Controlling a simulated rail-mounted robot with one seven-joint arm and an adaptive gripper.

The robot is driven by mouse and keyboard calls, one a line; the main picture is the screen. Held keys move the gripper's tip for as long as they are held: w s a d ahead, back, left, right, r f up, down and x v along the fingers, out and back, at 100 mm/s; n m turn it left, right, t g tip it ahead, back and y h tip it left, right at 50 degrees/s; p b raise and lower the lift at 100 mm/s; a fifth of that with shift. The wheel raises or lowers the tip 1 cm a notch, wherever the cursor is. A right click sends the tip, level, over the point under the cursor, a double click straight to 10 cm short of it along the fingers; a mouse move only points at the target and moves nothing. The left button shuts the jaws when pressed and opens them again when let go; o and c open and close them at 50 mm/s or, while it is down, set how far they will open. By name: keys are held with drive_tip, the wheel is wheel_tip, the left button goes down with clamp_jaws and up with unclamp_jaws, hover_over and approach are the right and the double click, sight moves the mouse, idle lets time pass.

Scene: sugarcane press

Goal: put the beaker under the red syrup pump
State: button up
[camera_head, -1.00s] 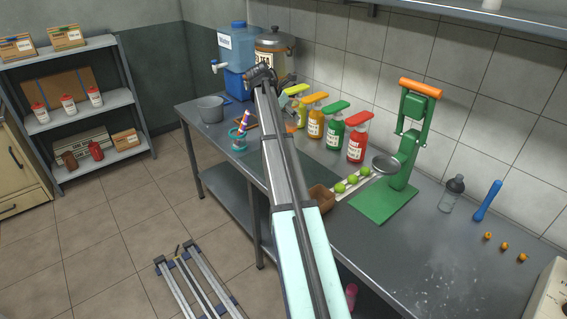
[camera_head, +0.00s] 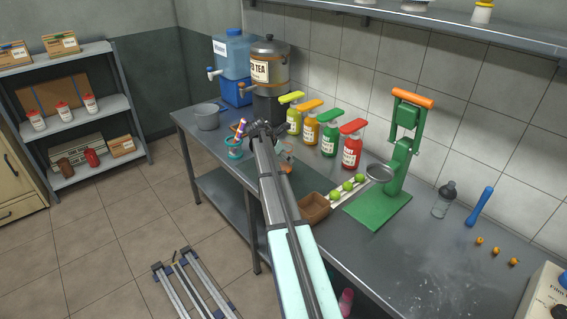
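The red syrup pump (camera_head: 351,150) is a red bottle with a red pump top, at the right end of a row of syrup bottles along the wall.
Left of my gripper stand a teal cup with colourful sticks (camera_head: 234,150) and a grey pot (camera_head: 207,117). A brown box (camera_head: 313,208), limes (camera_head: 347,186) and the green press (camera_head: 380,208) are to the right. The front right of the table is mostly clear.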

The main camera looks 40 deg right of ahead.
sight(283, 162)
drive_tip(key=shift+f+p, duration=0.3)
drive_tip(key=shift+f, duration=1.35)
drive_tip(key=o, duration=1.1)
drive_tip(key=shift+f, duration=0.15)
drive_tip(key=shift+r, duration=0.25)
drive_tip(key=b+v, duration=0.2)
drive_tip(key=v, duration=0.8)
drive_tip(key=shift+a+r, duration=0.2)
drive_tip(key=shift+r, duration=0.05)
drive_tip(key=shift+o, duration=0.6)
drive_tip(key=shift+a+r, duration=0.35)
drive_tip(key=shift+r, duration=0.2)
